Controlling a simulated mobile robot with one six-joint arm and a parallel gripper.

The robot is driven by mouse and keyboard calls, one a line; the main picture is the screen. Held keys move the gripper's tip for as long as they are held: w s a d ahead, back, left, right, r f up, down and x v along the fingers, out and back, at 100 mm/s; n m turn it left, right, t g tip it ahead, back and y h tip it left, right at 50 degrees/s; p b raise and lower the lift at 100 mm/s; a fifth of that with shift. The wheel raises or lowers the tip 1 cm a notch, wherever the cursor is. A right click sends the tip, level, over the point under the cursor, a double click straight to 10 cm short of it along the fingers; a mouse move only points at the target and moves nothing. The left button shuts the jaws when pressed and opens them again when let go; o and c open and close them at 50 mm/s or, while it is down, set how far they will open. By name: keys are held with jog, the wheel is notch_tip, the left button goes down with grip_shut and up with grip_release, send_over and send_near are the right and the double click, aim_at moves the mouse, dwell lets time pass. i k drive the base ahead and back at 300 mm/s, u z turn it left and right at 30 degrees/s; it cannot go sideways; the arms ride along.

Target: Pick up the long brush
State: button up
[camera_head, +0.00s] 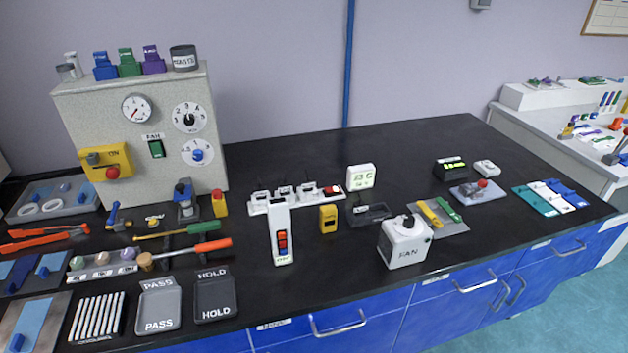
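Two long tools lie side by side on the black bench at the left, in front of the grey machine. I cannot tell for certain which is the long brush. My gripper is not in view.
The grey machine (150,125) with dials stands behind the tools. Orange tongs (45,237) and a rack of small pieces (102,265) lie left. PASS (158,308) and HOLD (214,300) trays lie in front. A white switch box (281,230) stands right.

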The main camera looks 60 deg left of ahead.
aim_at(147, 262)
jog(key=u, duration=2.95)
jog(key=i, duration=1)
jog(key=z, duration=0.05)
